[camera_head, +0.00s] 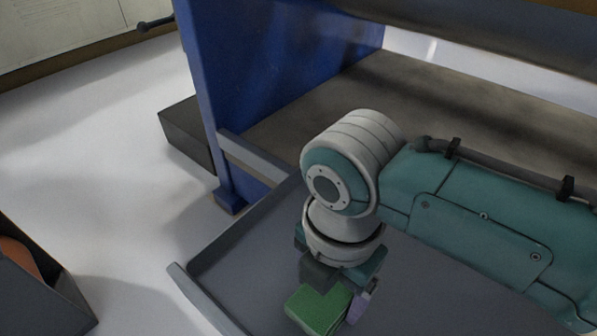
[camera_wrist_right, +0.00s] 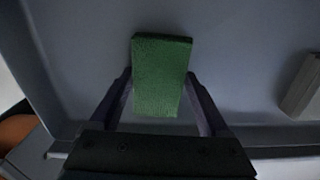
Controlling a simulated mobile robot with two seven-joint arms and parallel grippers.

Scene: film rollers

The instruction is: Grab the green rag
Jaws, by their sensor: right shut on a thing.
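The green rag (camera_head: 318,308) is a small folded block, low in the head view over the grey tray (camera_head: 255,268). In the right wrist view the green rag (camera_wrist_right: 160,76) stands between the two fingers. My right gripper (camera_head: 345,300) points down and is shut on the rag. Its fingers also show in the right wrist view (camera_wrist_right: 158,98), one on each side of the rag. I cannot tell whether the rag still touches the tray. My left gripper is not in view.
A blue machine panel (camera_head: 260,80) stands behind the tray. A dark box with an orange thing (camera_head: 18,255) is at the left edge. A pale block (camera_wrist_right: 302,88) lies at the right in the right wrist view. The white floor at left is open.

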